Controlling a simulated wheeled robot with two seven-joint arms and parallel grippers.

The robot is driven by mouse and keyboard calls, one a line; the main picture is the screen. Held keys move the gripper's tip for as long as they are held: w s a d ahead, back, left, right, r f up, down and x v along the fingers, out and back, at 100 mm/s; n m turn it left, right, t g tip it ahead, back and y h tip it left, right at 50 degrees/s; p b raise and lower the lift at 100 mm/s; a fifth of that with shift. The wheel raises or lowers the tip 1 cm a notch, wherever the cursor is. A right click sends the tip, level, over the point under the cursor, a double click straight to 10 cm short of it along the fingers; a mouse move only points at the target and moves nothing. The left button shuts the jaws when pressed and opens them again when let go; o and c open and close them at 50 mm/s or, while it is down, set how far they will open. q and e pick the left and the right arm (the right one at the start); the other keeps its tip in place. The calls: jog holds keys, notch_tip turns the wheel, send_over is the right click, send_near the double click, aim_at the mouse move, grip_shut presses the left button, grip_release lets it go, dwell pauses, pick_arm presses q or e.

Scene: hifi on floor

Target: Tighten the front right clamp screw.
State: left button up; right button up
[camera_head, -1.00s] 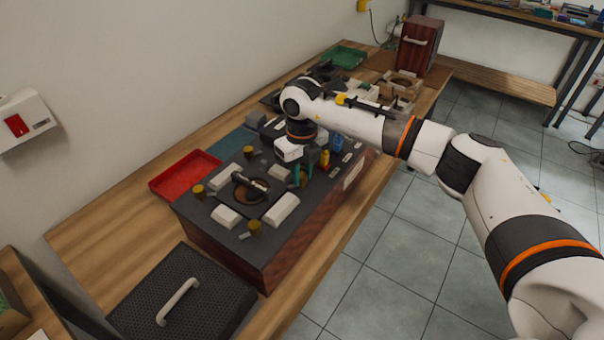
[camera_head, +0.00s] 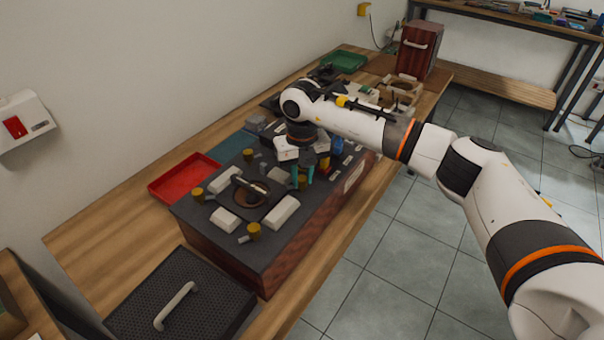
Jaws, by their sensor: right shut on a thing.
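The dark-topped wooden fixture box (camera_head: 222,262) stands on the bench, with a brass clamp screw near each corner of its round opening. My right gripper (camera_head: 302,180) points down with its teal fingers on either side of the right-hand clamp screw (camera_head: 302,183), shut on it. The fingers and wrist partly hide this screw. The other brass screws stand free: the near one (camera_head: 253,231), the left one (camera_head: 198,194) and the far one (camera_head: 248,155). White clamp blocks (camera_head: 283,209) lie between them. My left gripper is not in view.
A red tray (camera_head: 163,190) lies left of the box. A black perforated panel with a handle (camera_head: 208,318) lies in front. A blue part (camera_head: 337,145) stands close behind my right gripper. A wooden cabinet (camera_head: 405,60) and green tray (camera_head: 343,62) are farther back.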

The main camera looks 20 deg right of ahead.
aim_at(302, 178)
jog(key=shift+r, duration=0.1)
jog(key=o, duration=1)
notch_tip(302, 178, up, 12)
jog(key=shift+b, duration=1.25)
